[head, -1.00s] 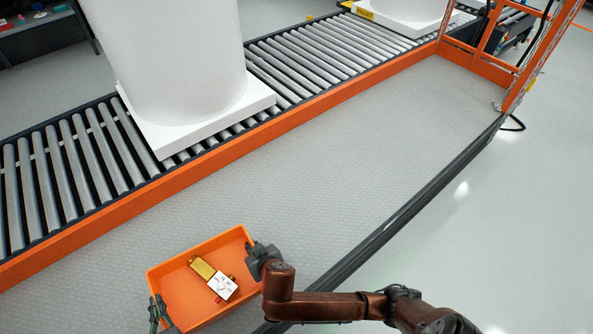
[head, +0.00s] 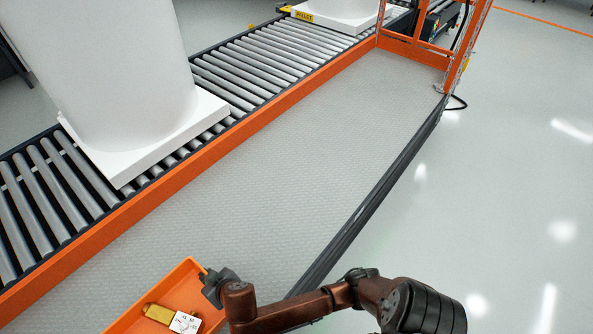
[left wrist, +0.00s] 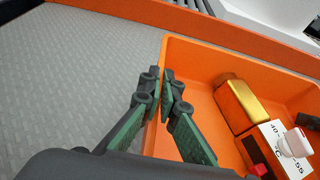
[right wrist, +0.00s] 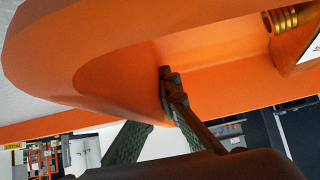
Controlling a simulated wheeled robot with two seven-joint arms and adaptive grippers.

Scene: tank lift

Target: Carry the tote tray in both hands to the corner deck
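The orange tote tray (head: 187,277) is at the bottom left of the head view, partly cut off. It holds a gold item (left wrist: 240,103), a white labelled box (left wrist: 276,146) and small red parts. My left gripper (left wrist: 164,72) is outside the head view; in the left wrist view its fingers are closed on either side of the tray wall. My right gripper (head: 211,285) is at the tray's right edge, and the right wrist view shows its fingers (right wrist: 168,78) against the tray wall, one partly hidden. A grey textured deck (head: 290,150) lies beyond the tray.
A roller conveyor (head: 255,70) with an orange side beam (head: 220,140) runs along the deck's left, carrying a large white tank (head: 120,70). A dark rail (head: 385,180) edges the deck's right. An orange frame (head: 410,48) stands at the far end. Floor right of the rail is clear.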

